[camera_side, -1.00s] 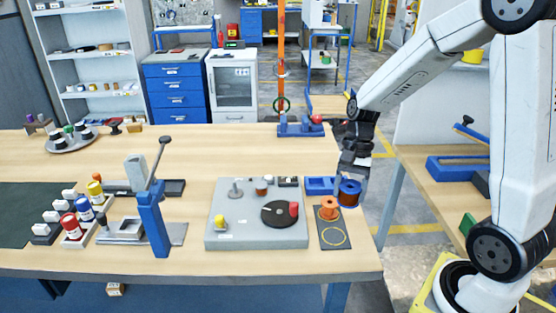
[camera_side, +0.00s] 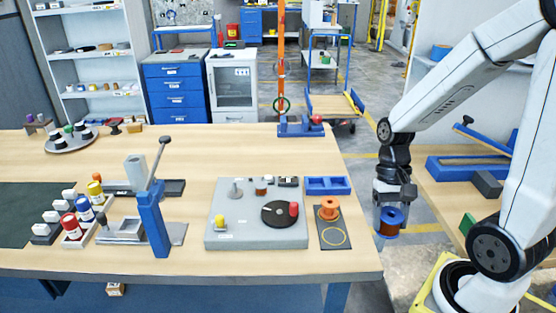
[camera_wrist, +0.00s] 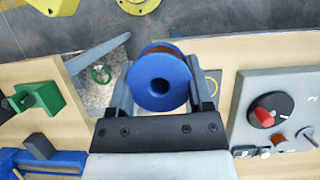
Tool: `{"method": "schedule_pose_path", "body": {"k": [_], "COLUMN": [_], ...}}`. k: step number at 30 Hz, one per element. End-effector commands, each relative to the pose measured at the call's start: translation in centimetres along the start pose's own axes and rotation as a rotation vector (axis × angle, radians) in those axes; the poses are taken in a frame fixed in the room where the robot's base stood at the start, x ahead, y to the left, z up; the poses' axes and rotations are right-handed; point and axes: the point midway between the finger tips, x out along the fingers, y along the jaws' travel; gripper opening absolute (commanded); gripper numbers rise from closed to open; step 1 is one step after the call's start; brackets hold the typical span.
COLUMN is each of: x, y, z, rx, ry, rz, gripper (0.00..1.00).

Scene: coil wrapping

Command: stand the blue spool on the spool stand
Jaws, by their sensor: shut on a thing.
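The blue spool (camera_side: 391,222), wound with copper-coloured wire, hangs from my gripper (camera_side: 391,207) in the side view, over the gap between the two benches. In the wrist view the blue spool (camera_wrist: 160,82) sits between the two fingers of my gripper (camera_wrist: 160,92), its round flange and centre hole facing the camera. A green block with a dark round peg (camera_wrist: 36,97), which may be the spool stand, is on the right-hand bench, apart from the spool. In the side view only a bit of that green block (camera_side: 468,224) shows beside my arm.
An orange spool (camera_side: 329,207) stands on a dark mat with a yellow ring, near the main bench's right edge. A blue tray (camera_side: 327,186) lies behind it. The right bench holds a blue fixture (camera_side: 455,168) and a dark grey block (camera_side: 487,184).

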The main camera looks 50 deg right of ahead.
Motion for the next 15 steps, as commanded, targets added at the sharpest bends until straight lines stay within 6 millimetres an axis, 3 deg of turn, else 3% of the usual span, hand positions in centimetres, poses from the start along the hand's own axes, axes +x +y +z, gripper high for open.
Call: {"method": "schedule_pose_path", "body": {"k": [15], "x": [0.5], "y": [-3.0], "z": [-4.7], "rx": [0.001], "ry": [-0.002], "rz": [0.0], "gripper": [0.0]}}
